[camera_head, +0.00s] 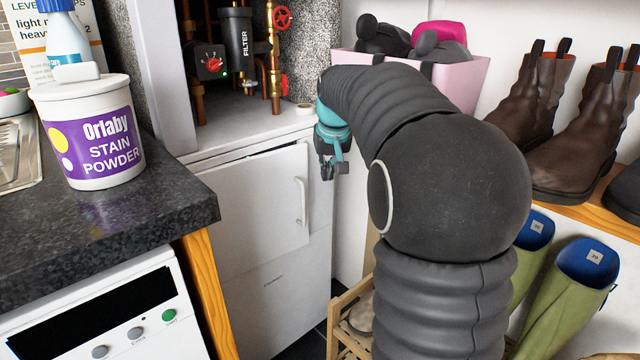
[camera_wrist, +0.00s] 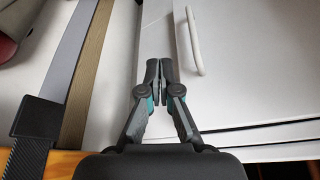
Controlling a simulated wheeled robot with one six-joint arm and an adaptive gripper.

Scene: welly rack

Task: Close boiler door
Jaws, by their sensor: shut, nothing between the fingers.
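The boiler door (camera_head: 262,205) is the white upper panel of a white cabinet, with a pale upright bar handle (camera_head: 301,201) near its right edge. My gripper (camera_head: 333,168) is to the right of the handle in the head view. Contact with the door cannot be told.
A dark worktop (camera_head: 150,215) with a stain powder tub (camera_head: 88,135) stands at left. Pipes and a filter (camera_head: 237,45) fill the alcove above the cabinet. A pink box (camera_head: 462,82), brown boots (camera_head: 575,115) and green wellies (camera_head: 565,300) are at right.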

